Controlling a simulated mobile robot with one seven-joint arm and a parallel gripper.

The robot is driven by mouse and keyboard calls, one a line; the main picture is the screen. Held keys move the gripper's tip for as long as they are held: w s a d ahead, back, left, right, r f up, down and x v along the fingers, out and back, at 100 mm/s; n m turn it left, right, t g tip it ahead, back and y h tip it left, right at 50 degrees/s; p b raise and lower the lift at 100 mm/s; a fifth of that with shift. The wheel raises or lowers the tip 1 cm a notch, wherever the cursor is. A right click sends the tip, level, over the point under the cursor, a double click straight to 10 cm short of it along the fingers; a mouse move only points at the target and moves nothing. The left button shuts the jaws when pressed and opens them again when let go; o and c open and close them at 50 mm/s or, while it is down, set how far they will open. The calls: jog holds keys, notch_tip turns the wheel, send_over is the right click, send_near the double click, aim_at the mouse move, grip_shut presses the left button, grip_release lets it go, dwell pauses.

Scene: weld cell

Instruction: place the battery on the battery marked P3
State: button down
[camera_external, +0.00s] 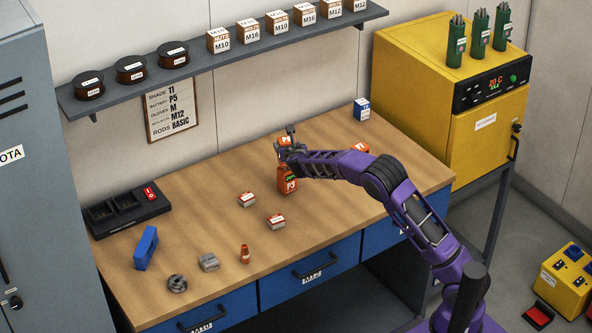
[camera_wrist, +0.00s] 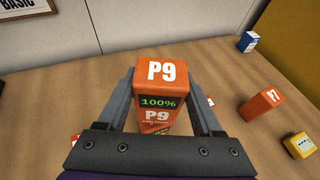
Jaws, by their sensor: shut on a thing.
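My gripper (camera_external: 291,156) is shut on an orange battery marked P9, seen close up in the wrist view (camera_wrist: 160,72) with a jaw on each side and a 100% display. In the external view its orange top (camera_external: 284,141) shows at the fingers. Directly below is an orange battery that appears marked P3 (camera_external: 288,184), upright on the bench with a green display. An orange piece with a bit of green shows under the P9 battery in the wrist view (camera_wrist: 153,128). I cannot tell whether the two batteries touch.
Another orange battery (camera_wrist: 262,104) and a yellow box (camera_wrist: 301,145) stand to the right on the bench (camera_external: 200,210). A blue-and-white box (camera_external: 362,109) is at the back. Small red-and-white boxes (camera_external: 247,199) lie left of the P3 battery. A charger (camera_external: 128,209) stands far left.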

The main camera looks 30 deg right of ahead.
jog(key=shift+f, duration=0.65)
jog(key=shift+f, duration=0.2)
jog(key=shift+c, duration=0.2)
grip_release()
jog(key=shift+r, duration=0.1)
jog(key=shift+r, duration=0.2)
jog(key=b+v, duration=0.1)
jog(key=v, duration=1.1)
jog(key=shift+f, duration=0.2)
jog(key=shift+a, duration=0.1)
